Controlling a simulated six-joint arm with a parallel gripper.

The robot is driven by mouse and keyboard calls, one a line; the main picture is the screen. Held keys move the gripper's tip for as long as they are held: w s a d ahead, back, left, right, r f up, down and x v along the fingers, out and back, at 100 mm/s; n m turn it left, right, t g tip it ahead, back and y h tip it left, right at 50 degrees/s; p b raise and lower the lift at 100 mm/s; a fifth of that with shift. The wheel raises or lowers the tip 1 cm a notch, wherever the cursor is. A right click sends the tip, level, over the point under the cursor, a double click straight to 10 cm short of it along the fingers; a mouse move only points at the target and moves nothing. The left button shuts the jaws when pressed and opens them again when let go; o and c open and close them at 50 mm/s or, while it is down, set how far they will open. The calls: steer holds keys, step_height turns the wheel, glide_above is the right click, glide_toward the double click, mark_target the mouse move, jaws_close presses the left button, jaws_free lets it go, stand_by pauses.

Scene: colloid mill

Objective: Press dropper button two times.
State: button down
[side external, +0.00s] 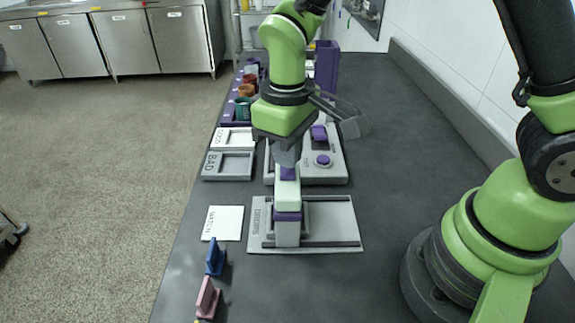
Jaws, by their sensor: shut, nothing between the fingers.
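The dropper (287,195) is an upright pale post with purple bands and a grey lower part. It stands at the grey plate marked "DROPS" (347,242). The purple part at its upper end (288,174) looks like its button. My gripper (286,160) points down directly over this button, with its fingers shut and empty. The fingertips look very close to the button; I cannot tell whether they touch it or whether it is pushed in.
Behind the dropper stands a grey device with a purple knob (322,160). A tray marked "BAD" (211,178), a white card marked "MATCH" (223,223), a blue piece (215,258) and a pink piece (207,298) lie left.

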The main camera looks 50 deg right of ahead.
mark_target(287, 170)
steer(key=shift+f, duration=0.8)
stand_by(0.5)
stand_by(0.4)
steer(key=shift+r, duration=3.8)
steer(key=shift+f, duration=2.5)
steer(key=shift+f, duration=1.05)
